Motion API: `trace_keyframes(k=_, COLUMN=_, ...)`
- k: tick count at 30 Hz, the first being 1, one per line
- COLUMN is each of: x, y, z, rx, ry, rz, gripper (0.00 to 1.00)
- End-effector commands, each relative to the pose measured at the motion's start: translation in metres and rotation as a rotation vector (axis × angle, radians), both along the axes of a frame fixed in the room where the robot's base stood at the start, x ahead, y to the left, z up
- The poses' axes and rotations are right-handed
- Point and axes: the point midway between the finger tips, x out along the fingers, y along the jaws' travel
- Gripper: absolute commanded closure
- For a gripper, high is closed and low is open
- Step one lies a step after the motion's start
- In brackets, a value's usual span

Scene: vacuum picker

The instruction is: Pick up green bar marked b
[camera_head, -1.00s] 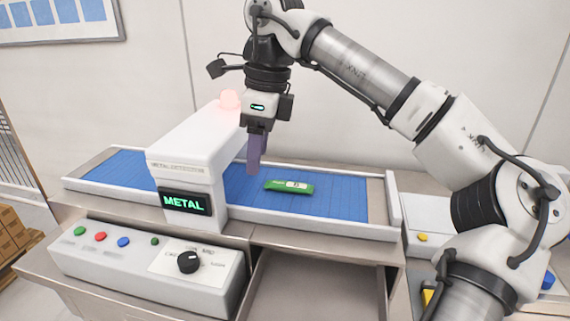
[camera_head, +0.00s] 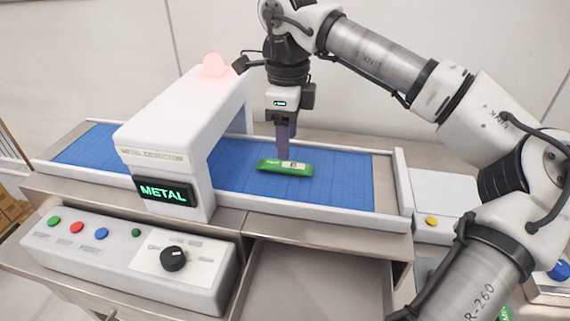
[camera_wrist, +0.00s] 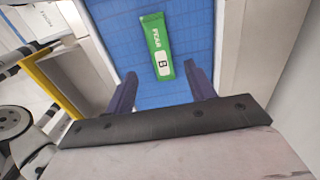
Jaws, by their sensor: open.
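The green bar marked B (camera_head: 284,167) lies flat on the blue conveyor belt, to the right of the metal detector. My gripper (camera_head: 285,151) points down just above and behind the bar in the head view. In the wrist view the green bar (camera_wrist: 156,45) lies ahead of my gripper (camera_wrist: 163,82), slightly tilted, with its B label at the near end. The bar's near end is close to the line of the fingertips, and nothing is held.
The white metal detector (camera_head: 176,128) arches over the belt, with a lit red lamp and a green METAL display (camera_head: 165,191). A control box (camera_head: 120,250) with buttons and a dial stands in front. The blue belt (camera_head: 340,180) right of the bar is clear. An open bin (camera_head: 315,285) lies below.

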Motion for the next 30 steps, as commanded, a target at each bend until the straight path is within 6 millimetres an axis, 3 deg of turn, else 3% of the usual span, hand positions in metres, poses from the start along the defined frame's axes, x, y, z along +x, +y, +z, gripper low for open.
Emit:
trace_keyframes(k=5, x=0.001, y=0.002, z=-0.013, rx=0.0, ry=0.001, rz=0.001, gripper=0.45)
trace_keyframes(k=12, x=0.002, y=0.004, z=-0.048, rx=0.001, ry=0.0, rz=0.0, gripper=0.45)
trace_keyframes(k=21, x=0.002, y=0.004, z=-0.054, rx=0.001, ry=-0.001, rz=0.0, gripper=0.45)
trace_keyframes(k=30, x=0.002, y=0.004, z=-0.054, rx=0.001, ry=-0.001, rz=0.0, gripper=0.83)
